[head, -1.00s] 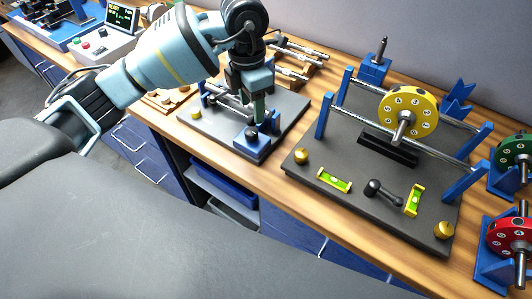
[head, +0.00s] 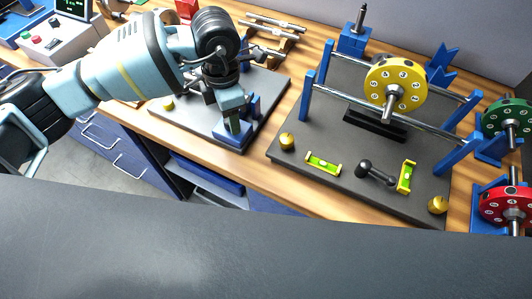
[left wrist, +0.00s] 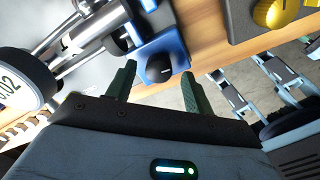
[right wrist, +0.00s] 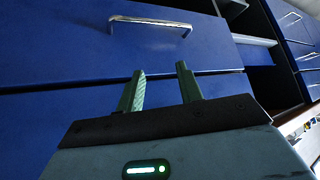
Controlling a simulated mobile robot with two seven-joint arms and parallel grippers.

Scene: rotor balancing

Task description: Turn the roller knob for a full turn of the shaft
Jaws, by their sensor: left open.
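The roller knob (left wrist: 159,68) is black and round, on a blue block (left wrist: 170,45) in the left wrist view. My left gripper (head: 235,123) is open over that block at the front of the left stand (head: 182,122). In the left wrist view its two green fingers flank the knob, with visible gaps; I cannot tell their depth relative to it. In the head view my fingers hide the knob. Part of a steel shaft (left wrist: 88,40) and a white numbered dial (left wrist: 18,85) show beside it. My right gripper (right wrist: 161,75) is open and empty before blue drawers.
The right stand carries a yellow numbered disc (head: 396,86) on rails, two green levels (head: 323,164), a black handle (head: 375,172) and brass knobs (head: 287,141). Green (head: 506,118) and red (head: 506,204) discs stand at the far right. A drawer handle (right wrist: 150,23) lies ahead of my right gripper.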

